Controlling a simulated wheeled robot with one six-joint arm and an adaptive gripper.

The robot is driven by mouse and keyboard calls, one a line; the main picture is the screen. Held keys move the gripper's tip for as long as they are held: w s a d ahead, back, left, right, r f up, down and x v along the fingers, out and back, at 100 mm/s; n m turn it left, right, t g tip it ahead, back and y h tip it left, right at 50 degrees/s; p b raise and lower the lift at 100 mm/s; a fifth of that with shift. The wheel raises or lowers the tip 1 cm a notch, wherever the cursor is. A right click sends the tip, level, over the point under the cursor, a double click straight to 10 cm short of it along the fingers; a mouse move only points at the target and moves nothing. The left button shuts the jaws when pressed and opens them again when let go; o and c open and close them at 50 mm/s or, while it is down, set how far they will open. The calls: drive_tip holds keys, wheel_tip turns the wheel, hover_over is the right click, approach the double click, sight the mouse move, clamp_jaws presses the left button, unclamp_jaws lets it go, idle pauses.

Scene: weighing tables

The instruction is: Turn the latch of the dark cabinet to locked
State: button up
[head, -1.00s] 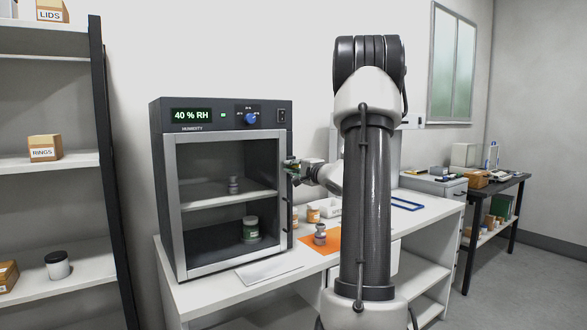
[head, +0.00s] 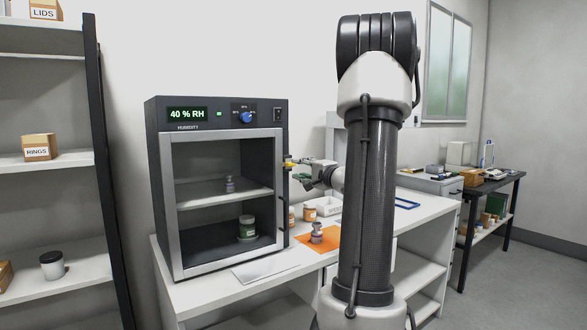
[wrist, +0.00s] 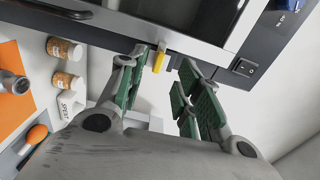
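The dark cabinet (head: 216,112) stands on the white table with its glass-fronted door closed. Its yellow latch (wrist: 160,58) sits at the door's edge in the wrist view and also shows as a small yellow spot in the head view (head: 290,166). My gripper (wrist: 160,72) is open, with a green-padded finger on each side of the latch and gaps on both sides. In the head view my gripper (head: 298,164) is at the right edge of the cabinet door. Whether the fingertips reach past the latch I cannot tell.
A black door handle (head: 283,214) is below the latch. On the table (head: 190,298) are an orange mat (head: 330,242) with a metal weight, orange-labelled jars (wrist: 66,80) and a white bin (wrist: 70,106). A grey-green jar (head: 247,228) stands inside the cabinet.

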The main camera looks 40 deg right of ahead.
drive_tip(key=s, duration=0.4)
drive_tip(key=shift+s+a, duration=0.2)
idle(0.3)
